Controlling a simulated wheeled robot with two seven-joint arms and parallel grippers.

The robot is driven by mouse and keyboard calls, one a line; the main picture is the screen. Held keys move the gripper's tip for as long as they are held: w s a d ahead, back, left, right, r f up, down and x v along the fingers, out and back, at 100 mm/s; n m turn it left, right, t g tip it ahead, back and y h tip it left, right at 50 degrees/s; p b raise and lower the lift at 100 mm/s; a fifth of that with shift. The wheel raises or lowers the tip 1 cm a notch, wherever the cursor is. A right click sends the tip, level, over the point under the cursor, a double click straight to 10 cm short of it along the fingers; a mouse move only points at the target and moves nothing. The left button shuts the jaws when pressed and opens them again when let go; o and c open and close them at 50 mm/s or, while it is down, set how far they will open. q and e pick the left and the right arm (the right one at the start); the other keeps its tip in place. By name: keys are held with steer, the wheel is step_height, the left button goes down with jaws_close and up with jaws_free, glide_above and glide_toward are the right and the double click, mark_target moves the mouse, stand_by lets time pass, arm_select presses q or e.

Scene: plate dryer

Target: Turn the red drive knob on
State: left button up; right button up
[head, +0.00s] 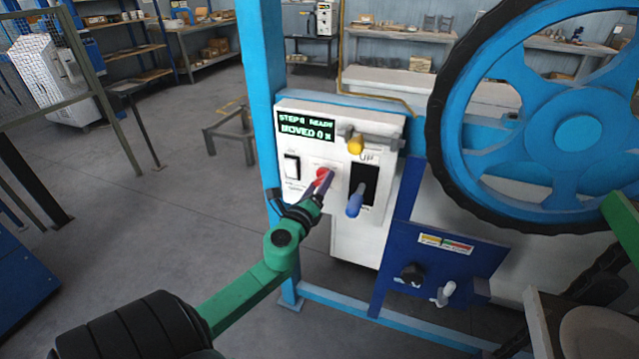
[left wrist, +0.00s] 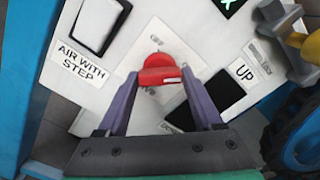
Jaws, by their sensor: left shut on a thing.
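The red drive knob (head: 321,174) is on the front of the white control panel (head: 300,218). In the left wrist view the red knob (left wrist: 159,68) has a raised bar lying roughly crosswise between my fingers. My left gripper (head: 323,183) reaches it from below, with one purple finger on each side. In the left wrist view the left gripper (left wrist: 159,77) is shut on the knob. My right gripper does not show; only part of a green arm link is at the right edge.
A white rocker switch (head: 292,166) is left of the knob and a blue lever (head: 355,201) close on its right. A yellow-tipped handle (head: 355,145) is above. A large blue wheel (head: 577,133) stands right.

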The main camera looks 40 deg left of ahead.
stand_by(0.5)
arm_select(q)
steer(key=o, duration=1.4)
steer(key=shift+c, duration=0.2)
steer(key=b+v, duration=0.4)
steer(key=v, duration=1)
steer(key=shift+s+b, duration=0.25)
steer(key=shift+b, duration=0.1)
steer(key=shift+d, duration=0.15)
